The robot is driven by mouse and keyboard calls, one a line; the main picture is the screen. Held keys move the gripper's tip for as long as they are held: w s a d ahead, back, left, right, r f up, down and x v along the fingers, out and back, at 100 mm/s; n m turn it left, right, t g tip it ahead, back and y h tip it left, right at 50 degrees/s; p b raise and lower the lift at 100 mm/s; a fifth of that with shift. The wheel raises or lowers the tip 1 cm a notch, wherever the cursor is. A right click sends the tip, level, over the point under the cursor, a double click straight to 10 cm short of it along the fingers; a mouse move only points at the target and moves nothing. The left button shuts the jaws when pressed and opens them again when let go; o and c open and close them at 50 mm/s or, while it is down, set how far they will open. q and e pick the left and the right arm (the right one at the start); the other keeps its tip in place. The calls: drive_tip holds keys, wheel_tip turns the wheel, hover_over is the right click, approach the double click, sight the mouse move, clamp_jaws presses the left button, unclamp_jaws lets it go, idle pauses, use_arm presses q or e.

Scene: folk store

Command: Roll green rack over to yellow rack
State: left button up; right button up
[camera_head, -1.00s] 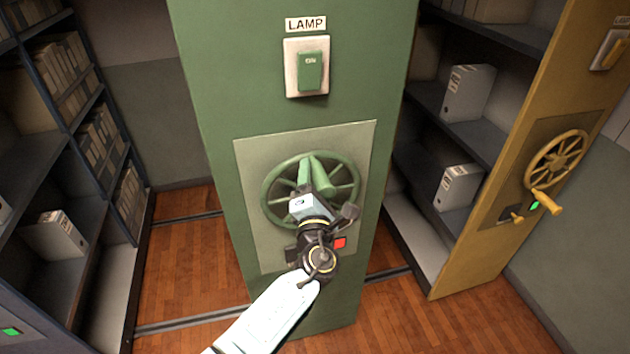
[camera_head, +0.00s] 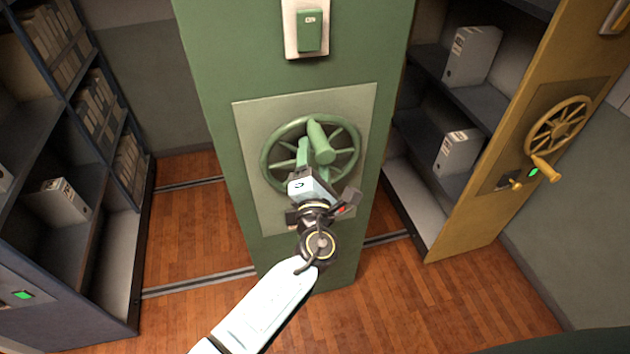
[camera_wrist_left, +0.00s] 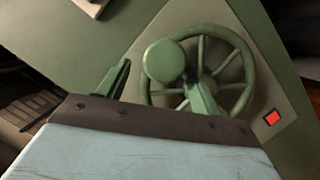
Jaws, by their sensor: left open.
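The green rack (camera_head: 205,60) stands upright in the middle, its end panel facing me. My left gripper (camera_head: 308,165) is in front of the wheel's lower part. In the left wrist view the wheel (camera_wrist_left: 238,62) is ahead, and the round handle end (camera_wrist_left: 163,60) appears between the two open fingers (camera_wrist_left: 159,73); contact cannot be told. The yellow rack (camera_head: 475,225) stands to the right with its own yellow handwheel (camera_head: 558,130). My right gripper is not in view.
An open aisle with wooden floor (camera_head: 430,295) lies between the green and yellow racks. Floor rails (camera_head: 200,284) run across under the racks. A dark blue rack (camera_head: 75,315) with files is at left. A red light (camera_wrist_left: 272,117) glows beside the green wheel; a green light (camera_head: 533,172) glows on yellow.

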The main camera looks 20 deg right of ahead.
use_arm(q)
drive_tip(key=v, duration=0.5)
drive_tip(key=shift+s, duration=0.35)
drive_tip(key=shift+a+f, duration=0.1)
idle(0.3)
